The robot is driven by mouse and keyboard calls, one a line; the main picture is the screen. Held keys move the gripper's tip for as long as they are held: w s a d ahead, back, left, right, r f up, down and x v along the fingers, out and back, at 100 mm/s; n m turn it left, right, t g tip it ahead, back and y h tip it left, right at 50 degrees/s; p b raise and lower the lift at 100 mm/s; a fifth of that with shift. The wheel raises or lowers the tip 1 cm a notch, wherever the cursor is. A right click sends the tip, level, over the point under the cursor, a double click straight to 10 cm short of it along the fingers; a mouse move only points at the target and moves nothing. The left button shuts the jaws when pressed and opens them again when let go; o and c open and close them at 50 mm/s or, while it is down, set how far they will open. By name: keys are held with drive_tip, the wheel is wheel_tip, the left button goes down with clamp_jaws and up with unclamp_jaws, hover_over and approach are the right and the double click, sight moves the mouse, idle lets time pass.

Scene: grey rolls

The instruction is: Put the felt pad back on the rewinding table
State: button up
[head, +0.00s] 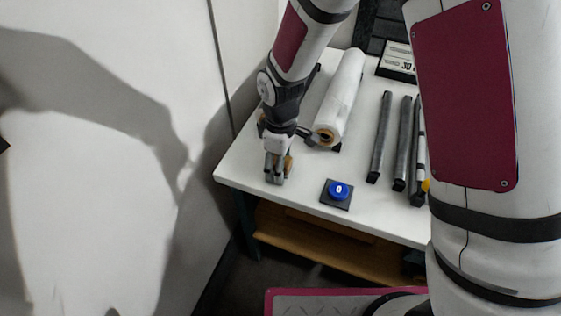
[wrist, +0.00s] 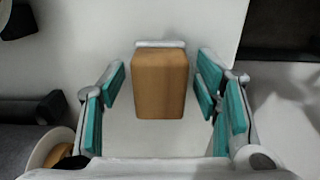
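A tan block with a thin whitish layer along one edge, which looks like the felt pad (wrist: 160,85), shows in the wrist view over the white tabletop. In the head view only a small tan part of it (head: 289,163) shows beside my gripper (head: 276,172). In the wrist view the teal-lined fingers of my gripper (wrist: 162,82) stand apart, one on each side of the block, with a gap on both sides. The white table (head: 300,183) lies below, and my gripper is near its front left corner.
A white roll (head: 343,90) lies to the right of my gripper. A blue button (head: 338,190) on a dark plate is near the front edge. Several dark bars (head: 380,140) lie further right, and a sign (head: 397,62) stands behind. A wall (head: 110,120) is close on the left.

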wheel_tip(320, 180, up, 12)
drive_tip(key=shift+r+p, duration=0.2)
drive_tip(key=shift+p, duration=0.15)
idle(0.4)
drive_tip(key=s+d+r+m+t, duration=0.2)
drive_tip(key=s+d+r+m, duration=0.55)
drive_tip(key=d+r, duration=0.55)
drive_tip(key=s+d+r+m, duration=0.1)
drive_tip(key=s+d+m, duration=0.2)
drive_tip(key=s, duration=0.4)
drive_tip(key=s+d+r+m+t, duration=0.1)
drive_tip(key=s+d+m, duration=0.2)
drive_tip(key=s, duration=0.4)
drive_tip(key=shift+s+d+r, duration=0.25)
drive_tip(key=shift+s+d, duration=0.15)
drive_tip(key=shift+d, duration=0.2)
